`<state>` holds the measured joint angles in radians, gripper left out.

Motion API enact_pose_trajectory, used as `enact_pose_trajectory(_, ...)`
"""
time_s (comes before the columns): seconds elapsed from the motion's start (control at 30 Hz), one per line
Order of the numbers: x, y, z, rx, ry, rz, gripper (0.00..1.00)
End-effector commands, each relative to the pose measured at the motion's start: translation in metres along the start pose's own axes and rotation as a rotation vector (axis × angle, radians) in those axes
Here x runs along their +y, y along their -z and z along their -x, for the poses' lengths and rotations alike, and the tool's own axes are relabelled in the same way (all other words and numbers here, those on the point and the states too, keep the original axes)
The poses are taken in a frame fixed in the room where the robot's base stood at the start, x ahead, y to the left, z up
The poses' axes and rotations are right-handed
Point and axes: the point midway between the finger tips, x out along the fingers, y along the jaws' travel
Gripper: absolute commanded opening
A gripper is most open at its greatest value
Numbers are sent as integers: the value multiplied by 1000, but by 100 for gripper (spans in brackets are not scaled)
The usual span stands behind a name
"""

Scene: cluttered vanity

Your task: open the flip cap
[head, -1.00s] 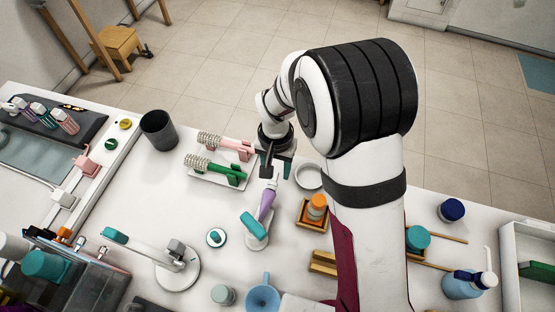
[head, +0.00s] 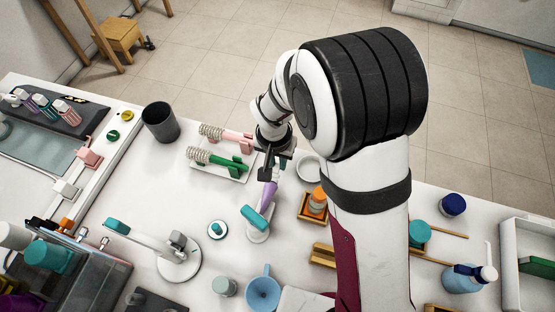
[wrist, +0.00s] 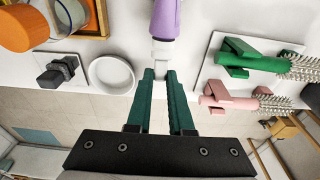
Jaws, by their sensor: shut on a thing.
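A purple tube (head: 268,195) with a narrow white tip lies slanted against a white stand (head: 258,237) with a teal top (head: 254,217). In the wrist view the purple body (wrist: 166,18) enters from the top, and its white end, the flip cap (wrist: 160,58), points towards my gripper (wrist: 161,74). My gripper has dark green fingers and is shut on the white flip cap at its fingertips. In the head view my gripper (head: 270,176) is at the tube's far end, and its fingers are partly hidden by my wrist. The cap's hinge cannot be made out.
A tray (head: 231,179) with a green and a pink brush lies left of my gripper. A round white dish (head: 308,168) and an orange-topped jar (head: 318,200) stand close on the right. A dark cup (head: 160,123) stands farther left.

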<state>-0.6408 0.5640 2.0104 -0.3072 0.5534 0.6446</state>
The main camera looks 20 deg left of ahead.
Motion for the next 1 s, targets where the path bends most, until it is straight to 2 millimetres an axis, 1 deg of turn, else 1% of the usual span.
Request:
enact_pose_trajectory(0.1, 3, -2, 2, 77, -9, 5, 0)
enact_pose_trajectory(0.2, 3, -3, 4, 118, -5, 1, 0)
enact_pose_trajectory(0.57, 2, -4, 4, 138, 1, -1, 0)
enact_pose_trajectory(0.6, 2, -4, 4, 138, 1, -1, 23)
enact_pose_trajectory(0.73, 1, -4, 4, 139, 2, -1, 46)
enact_pose_trajectory(0.77, 1, -4, 4, 139, 2, -1, 50)
enact_pose_trajectory(1.0, 0, -4, 4, 140, 4, 0, 50)
